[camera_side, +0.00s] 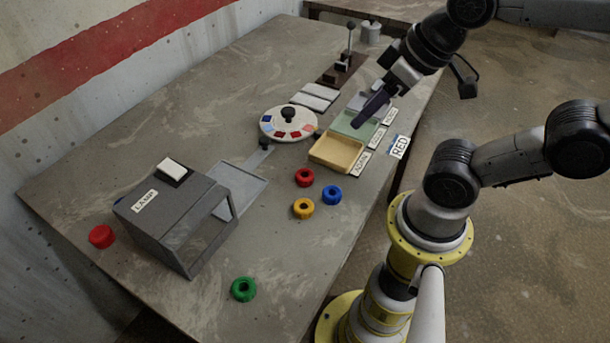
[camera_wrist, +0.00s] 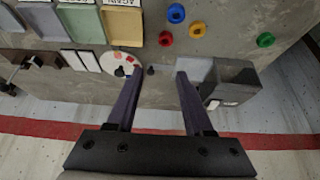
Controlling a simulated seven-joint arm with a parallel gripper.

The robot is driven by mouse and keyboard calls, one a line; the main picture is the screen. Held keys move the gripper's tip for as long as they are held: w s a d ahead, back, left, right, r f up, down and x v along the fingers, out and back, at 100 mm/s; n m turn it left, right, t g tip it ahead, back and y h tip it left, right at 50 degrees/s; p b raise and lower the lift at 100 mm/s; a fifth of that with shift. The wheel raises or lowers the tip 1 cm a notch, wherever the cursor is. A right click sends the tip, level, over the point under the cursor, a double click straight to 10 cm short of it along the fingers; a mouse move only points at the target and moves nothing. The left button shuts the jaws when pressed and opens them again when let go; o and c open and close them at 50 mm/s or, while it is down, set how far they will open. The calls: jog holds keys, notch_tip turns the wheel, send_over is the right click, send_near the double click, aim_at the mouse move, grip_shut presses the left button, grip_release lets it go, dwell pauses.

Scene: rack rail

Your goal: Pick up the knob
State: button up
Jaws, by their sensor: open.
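A black knob (camera_side: 288,115) stands on the round white dial (camera_side: 272,131), which has coloured patches around it. The dial's knob also shows in the wrist view (camera_wrist: 120,72). A second small dark knob (camera_side: 264,143) sits at the end of the grey slide by the box; it shows in the wrist view (camera_wrist: 151,70) between my fingers. I cannot tell which knob is meant. My gripper (camera_side: 366,116) is raised above the trays, right of the dial and apart from both knobs. In the wrist view my gripper (camera_wrist: 158,75) is open and empty.
A grey box labelled LAMP (camera_side: 175,220) stands at the left. Red (camera_side: 305,177), blue (camera_side: 331,195), yellow (camera_side: 303,209) and green (camera_side: 243,289) rings lie on the table. A yellow tray (camera_side: 338,153) and a lever (camera_side: 349,45) are also there.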

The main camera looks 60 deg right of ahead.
jog(key=o, duration=0.5)
jog(key=shift+c, duration=0.2)
jog(key=m+g, duration=0.6)
jog(key=m, duration=1.4)
send_over(305, 174)
notch_tip(305, 174, down, 6)
jog(key=f, duration=0.8)
jog(key=shift+s+f, duration=0.3)
jog(key=shift+s, duration=0.05)
jog(key=shift+w+f, duration=0.2)
jog(key=shift+f, duration=1.1)
jog(key=shift+w+f, duration=0.2)
jog(key=shift+f, duration=1.1)
